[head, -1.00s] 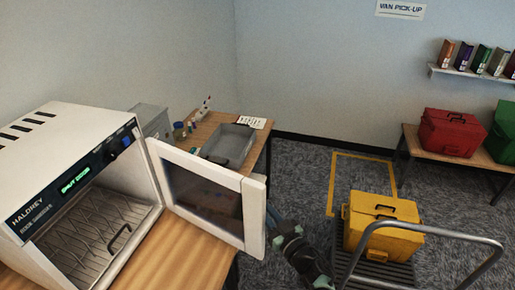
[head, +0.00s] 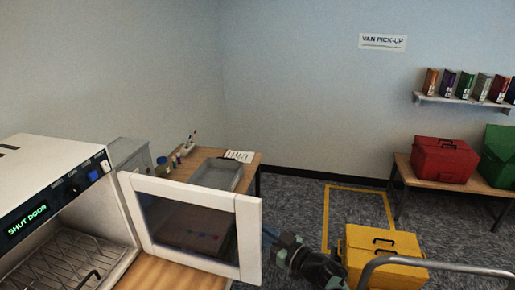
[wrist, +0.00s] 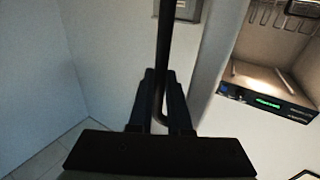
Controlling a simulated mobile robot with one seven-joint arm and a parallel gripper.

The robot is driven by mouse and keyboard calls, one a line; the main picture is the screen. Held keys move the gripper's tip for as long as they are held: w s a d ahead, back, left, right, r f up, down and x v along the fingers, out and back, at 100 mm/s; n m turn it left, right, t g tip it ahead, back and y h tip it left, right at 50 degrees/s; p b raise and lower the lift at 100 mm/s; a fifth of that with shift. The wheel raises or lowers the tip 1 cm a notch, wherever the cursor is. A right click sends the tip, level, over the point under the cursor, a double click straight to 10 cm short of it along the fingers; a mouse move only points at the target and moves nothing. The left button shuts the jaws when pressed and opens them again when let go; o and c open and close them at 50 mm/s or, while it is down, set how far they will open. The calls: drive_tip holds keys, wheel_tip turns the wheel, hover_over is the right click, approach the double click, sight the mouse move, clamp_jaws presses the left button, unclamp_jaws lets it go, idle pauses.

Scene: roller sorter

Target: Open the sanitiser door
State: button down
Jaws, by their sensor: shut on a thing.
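The sanitiser (head: 45,205) is a white cabinet at the left of the head view, its display reading "SHUT DOOR". Its door (head: 248,240) stands wide open, swung out to the right, with a white frame and dark window. My gripper (head: 269,237) is at the door's free edge, its fingertips partly hidden there. In the wrist view my gripper (wrist: 160,112) is shut on a dark upright bar, the door handle (wrist: 164,45). The lit sanitiser interior (wrist: 265,55) shows at the upper right of that view. A wire rack (head: 60,268) lies inside the cabinet.
A side table with a grey tray (head: 217,174) and small bottles stands behind the door. A yellow case (head: 385,262) sits on a trolley with a metal rail (head: 440,266) at the lower right, near my arm. Carpet inside the yellow floor outline (head: 355,205) is clear.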

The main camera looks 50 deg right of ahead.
drive_tip(key=shift+w+d+r+m+h, duration=0.25)
drive_tip(key=shift+d+r+h, duration=0.15)
drive_tip(key=shift+d, duration=0.2)
drive_tip(key=shift+w+d+r+m+h, duration=0.15)
drive_tip(key=shift+d+r+m+h, duration=0.2)
drive_tip(key=shift+d, duration=0.25)
drive_tip(key=c, duration=1.1)
unclamp_jaws()
drive_tip(key=shift+c, duration=0.2)
drive_tip(key=shift+s, duration=0.15)
drive_tip(key=s+a+f+p, duration=0.1)
drive_tip(key=s+p, duration=0.1)
drive_tip(key=s, duration=0.5)
drive_tip(key=s+a+n+y+p, duration=0.1)
drive_tip(key=s+a+p, duration=0.1)
drive_tip(key=s, duration=0.4)
drive_tip(key=shift+s+a+f, duration=0.2)
drive_tip(key=shift+s+f, duration=0.15)
drive_tip(key=shift+f, duration=0.05)
drive_tip(key=shift+w, duration=0.15)
